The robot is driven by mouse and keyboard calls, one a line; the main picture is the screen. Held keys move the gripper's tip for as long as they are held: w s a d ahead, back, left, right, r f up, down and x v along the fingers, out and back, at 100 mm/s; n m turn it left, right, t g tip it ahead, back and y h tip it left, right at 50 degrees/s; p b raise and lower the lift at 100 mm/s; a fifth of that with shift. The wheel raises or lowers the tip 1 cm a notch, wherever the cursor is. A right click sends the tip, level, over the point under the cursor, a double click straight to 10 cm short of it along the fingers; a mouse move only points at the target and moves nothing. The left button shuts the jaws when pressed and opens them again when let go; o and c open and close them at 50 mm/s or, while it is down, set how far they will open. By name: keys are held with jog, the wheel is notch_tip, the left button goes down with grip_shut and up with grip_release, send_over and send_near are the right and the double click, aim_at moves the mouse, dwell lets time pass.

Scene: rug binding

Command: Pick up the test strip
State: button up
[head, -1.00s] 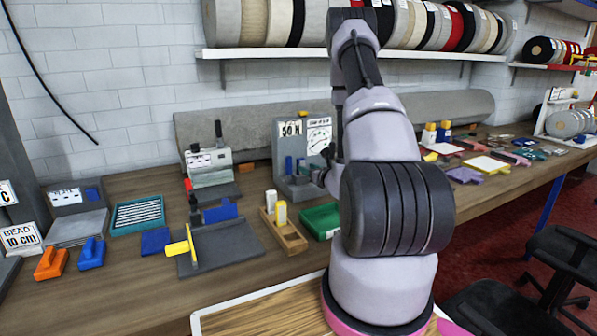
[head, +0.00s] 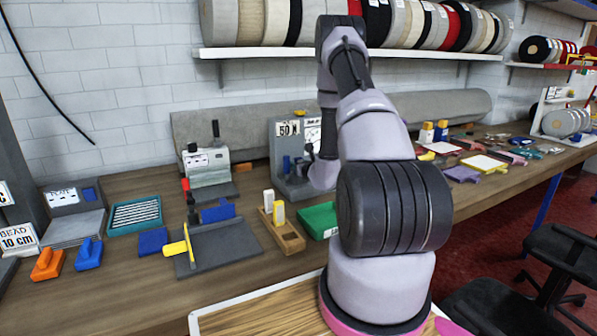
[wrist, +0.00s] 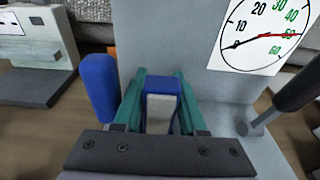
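In the wrist view my gripper (wrist: 160,78) has its two teal fingers spread apart, one on each side of a small block with a blue top and pale grey front (wrist: 161,108). I cannot tell whether the fingers touch it. I cannot say for sure which thing is the test strip. The block stands before the grey upright of a tester (wrist: 205,90) with a round dial. A blue rounded piece (wrist: 98,88) is just left of the left finger. In the head view the tester (head: 284,150) is partly hidden by my arm, and my gripper is hidden.
A dark lever (wrist: 285,105) is on the right in the wrist view. A wooden holder (head: 290,240) and green tray (head: 318,220) stand before the tester. A grey plate with a yellow-handled tool (head: 225,245) is further left. A rolled grey rug (head: 235,125) lies behind.

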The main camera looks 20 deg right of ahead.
grip_shut()
jog(key=shift+r, duration=0.1)
notch_tip(320, 180, up, 18)
dwell(0.5)
